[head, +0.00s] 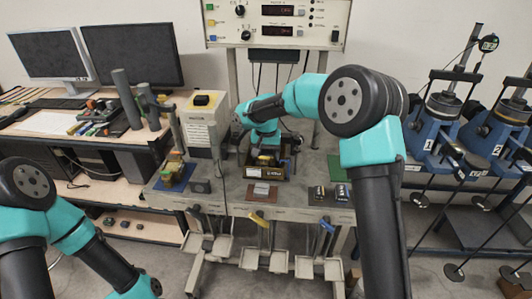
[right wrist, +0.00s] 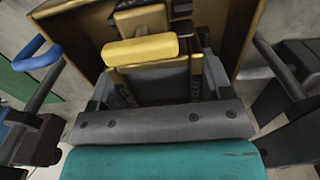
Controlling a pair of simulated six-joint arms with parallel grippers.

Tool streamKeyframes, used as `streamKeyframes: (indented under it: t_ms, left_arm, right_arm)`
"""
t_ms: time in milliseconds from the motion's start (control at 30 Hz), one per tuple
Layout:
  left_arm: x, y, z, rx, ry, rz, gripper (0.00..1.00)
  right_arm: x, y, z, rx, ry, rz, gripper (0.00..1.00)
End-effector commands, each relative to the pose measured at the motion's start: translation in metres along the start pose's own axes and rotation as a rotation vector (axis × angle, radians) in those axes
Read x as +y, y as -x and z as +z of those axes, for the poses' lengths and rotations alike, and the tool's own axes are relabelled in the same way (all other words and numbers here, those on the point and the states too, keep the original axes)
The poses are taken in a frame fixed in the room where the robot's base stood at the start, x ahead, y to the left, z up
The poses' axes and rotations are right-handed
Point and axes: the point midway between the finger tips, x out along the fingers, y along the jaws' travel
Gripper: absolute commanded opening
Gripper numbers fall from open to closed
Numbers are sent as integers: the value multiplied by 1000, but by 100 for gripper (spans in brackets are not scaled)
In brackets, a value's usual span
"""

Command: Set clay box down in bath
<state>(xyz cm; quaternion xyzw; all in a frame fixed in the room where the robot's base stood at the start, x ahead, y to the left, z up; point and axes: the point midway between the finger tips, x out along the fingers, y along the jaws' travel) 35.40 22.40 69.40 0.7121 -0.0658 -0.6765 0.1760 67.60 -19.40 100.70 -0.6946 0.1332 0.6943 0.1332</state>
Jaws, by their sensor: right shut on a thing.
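The bath (head: 268,173) is an open, brass-coloured box on the bench, with a dark labelled front. In the right wrist view the clay box sits between the bath's brass walls (right wrist: 245,35), at least partly inside. I cannot tell whether its underside touches the bath floor. Only links of my left arm show at the lower left; its gripper is out of view.
On the bench, a blue mat (head: 184,180) holds a stacked brass piece at the left, beside a small dark block (head: 200,186). A brown mat (head: 251,195) lies in front of the bath. Two small dark labelled pieces (head: 318,193) and a green mat (head: 337,169) are at the right.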

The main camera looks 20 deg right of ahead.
Motion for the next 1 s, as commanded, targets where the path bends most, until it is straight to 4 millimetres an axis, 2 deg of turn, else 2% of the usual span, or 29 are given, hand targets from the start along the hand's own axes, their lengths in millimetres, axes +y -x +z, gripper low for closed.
streamKeyframes:
  t_ms: [300,333,600,867,1000]
  left_arm:
    - [0,0,0,0,0,0,43]
    - [0,0,0,0,0,0,43]
    - [0,0,0,0,0,0,43]
    - [0,0,0,0,0,0,43]
    - [0,0,0,0,0,0,43]
  right_arm:
    - [0,0,0,2,0,-1,38]
    - [0,0,0,2,0,-1,73]
    - [0,0,0,1,0,0,99]
    - [0,-1,0,-2,0,1,100]
    - [0,6,0,0,-1,0,100]
